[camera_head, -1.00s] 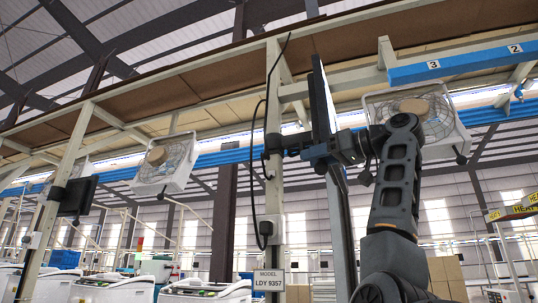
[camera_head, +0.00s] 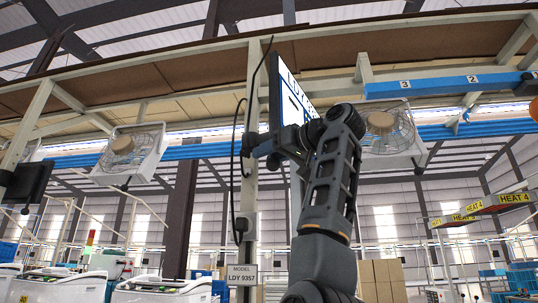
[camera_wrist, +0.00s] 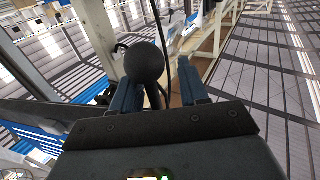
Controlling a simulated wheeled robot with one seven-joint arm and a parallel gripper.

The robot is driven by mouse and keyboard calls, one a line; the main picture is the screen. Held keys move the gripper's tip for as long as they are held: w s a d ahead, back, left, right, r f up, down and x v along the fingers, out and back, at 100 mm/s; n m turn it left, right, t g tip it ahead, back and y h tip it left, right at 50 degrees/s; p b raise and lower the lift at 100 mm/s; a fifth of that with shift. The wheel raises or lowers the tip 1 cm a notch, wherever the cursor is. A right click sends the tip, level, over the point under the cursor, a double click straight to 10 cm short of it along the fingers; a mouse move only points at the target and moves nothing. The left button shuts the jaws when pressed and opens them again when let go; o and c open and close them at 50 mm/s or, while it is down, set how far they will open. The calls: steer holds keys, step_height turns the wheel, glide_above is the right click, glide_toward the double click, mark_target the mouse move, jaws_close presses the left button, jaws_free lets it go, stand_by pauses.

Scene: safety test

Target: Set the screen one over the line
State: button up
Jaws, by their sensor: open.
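A flat screen (camera_head: 295,95) is fixed to a cream post, seen at a steep angle with part of its white and blue lettered face showing. My gripper (camera_head: 268,145) is raised just below the screen, beside the post. In the wrist view my gripper (camera_wrist: 158,82) is open, with two blue fingers apart. A dark round knob (camera_wrist: 145,62) shows between or just beyond the fingers; I cannot tell whether they touch it. A second, dark screen (camera_head: 25,182) hangs on another post at the far left, its face dark or turned away.
The post (camera_head: 250,210) carries a black cable and a sign (camera_head: 241,275) reading MODEL LDY 9357. White fans (camera_head: 132,150) (camera_head: 390,130) hang from the overhead frame. A blue beam (camera_head: 440,85) crosses above right. White machines (camera_head: 60,287) stand low at left.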

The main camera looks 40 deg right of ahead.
steer(key=s+d+b, duration=0.2)
steer(key=s+b, duration=0.1)
steer(key=s, duration=0.5)
steer(key=shift+s, duration=0.4)
stand_by(0.4)
steer(key=shift+c, duration=0.3)
